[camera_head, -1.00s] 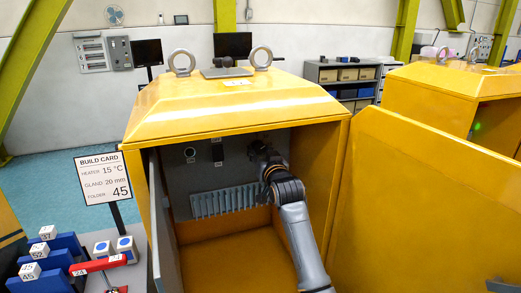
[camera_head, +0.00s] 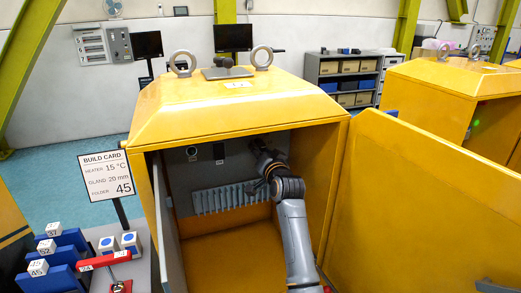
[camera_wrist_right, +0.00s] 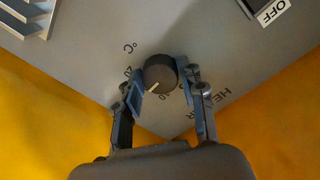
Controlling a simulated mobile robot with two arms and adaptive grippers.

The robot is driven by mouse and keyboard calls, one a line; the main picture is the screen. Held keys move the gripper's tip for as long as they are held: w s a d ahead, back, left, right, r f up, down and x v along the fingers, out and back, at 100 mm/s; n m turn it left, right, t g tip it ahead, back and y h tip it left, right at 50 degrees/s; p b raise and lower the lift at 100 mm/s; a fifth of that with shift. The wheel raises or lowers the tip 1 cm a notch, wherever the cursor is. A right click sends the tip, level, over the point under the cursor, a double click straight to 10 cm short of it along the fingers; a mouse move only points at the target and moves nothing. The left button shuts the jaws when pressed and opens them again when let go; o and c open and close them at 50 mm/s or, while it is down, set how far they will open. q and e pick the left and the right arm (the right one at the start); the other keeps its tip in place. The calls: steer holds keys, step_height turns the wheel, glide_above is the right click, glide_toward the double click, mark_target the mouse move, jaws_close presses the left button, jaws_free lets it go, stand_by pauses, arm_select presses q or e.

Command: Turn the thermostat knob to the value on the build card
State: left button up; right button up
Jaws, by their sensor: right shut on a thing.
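The thermostat knob (camera_wrist_right: 159,74) is a round dark knob with a pale pointer line, on the grey panel inside the yellow housing. In the wrist view the line points down and left. My right gripper (camera_wrist_right: 166,82) is shut on the knob, one finger at each side. In the head view my right gripper (camera_head: 264,158) reaches into the housing and hides the knob. The build card (camera_head: 104,176) reads heater 15 °C, gland 20 mm, folder 45. My left gripper is not in view.
The yellow housing (camera_head: 235,100) stands open, with its large door (camera_head: 430,200) swung to the right. An OFF label (camera_wrist_right: 271,12) is near the knob. Blue blocks and a red-handled part (camera_head: 104,260) are at lower left.

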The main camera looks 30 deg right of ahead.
steer(key=o, duration=1.2)
steer(key=shift+s, duration=0.1)
steer(key=v, duration=1.1)
steer(key=shift+s+a, duration=0.15)
steer(key=shift+s, duration=0.2)
